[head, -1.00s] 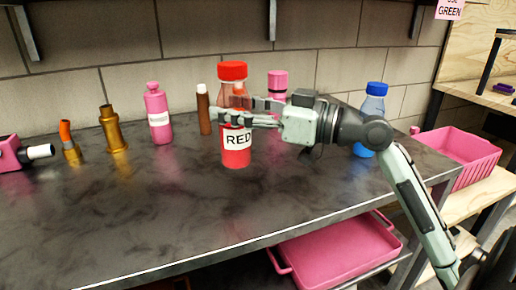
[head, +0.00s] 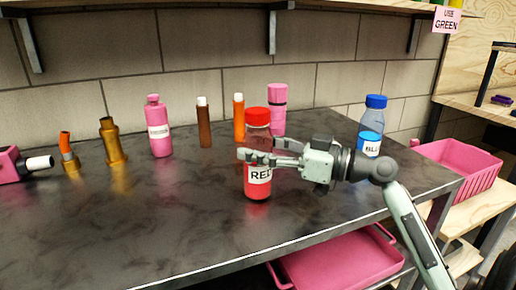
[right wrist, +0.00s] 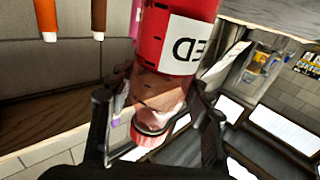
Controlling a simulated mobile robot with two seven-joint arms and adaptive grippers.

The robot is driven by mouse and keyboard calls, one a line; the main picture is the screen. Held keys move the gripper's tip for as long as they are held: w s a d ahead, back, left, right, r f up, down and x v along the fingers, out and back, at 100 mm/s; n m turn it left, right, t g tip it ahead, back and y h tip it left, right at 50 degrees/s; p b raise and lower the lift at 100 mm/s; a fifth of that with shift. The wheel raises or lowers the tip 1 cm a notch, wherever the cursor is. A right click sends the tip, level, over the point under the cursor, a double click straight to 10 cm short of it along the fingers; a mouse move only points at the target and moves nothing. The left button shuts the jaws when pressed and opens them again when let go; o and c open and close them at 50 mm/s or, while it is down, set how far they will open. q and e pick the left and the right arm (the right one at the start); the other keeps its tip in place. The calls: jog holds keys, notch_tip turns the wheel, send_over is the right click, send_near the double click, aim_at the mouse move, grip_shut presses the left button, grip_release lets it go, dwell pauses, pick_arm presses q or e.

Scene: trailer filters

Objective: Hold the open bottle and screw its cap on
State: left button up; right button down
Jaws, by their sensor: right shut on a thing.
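The clear bottle with red contents and a "RED" label (head: 258,176) is upright over the dark table, in the middle of the head view. A red cap (head: 257,115) sits on its mouth; I cannot tell how tight it is. My right gripper (head: 262,154) comes from the right and is shut around the bottle's upper body, below the cap. In the right wrist view the bottle (right wrist: 180,40) appears upside down between my fingers (right wrist: 160,105), with its cap (right wrist: 150,130) low in the picture. I cannot tell whether the bottle's base touches the table. My left gripper is out of view.
A blue-capped bottle (head: 372,125) stands right of my gripper. A pink container (head: 278,110), orange tube (head: 239,118), brown tube (head: 204,125), pink bottle (head: 159,128) and brass fitting (head: 112,142) stand behind or left. The table's front (head: 170,225) is clear.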

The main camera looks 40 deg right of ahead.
jog(key=shift+f, duration=0.15)
jog(key=c, duration=0.7)
grip_release()
pick_arm(q)
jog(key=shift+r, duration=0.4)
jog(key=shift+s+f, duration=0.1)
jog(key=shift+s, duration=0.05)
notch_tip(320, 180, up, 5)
jog(key=b, duration=0.2)
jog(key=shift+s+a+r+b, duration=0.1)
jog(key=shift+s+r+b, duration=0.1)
jog(key=shift+b, duration=0.1)
pick_arm(e)
jog(key=v, duration=1.2)
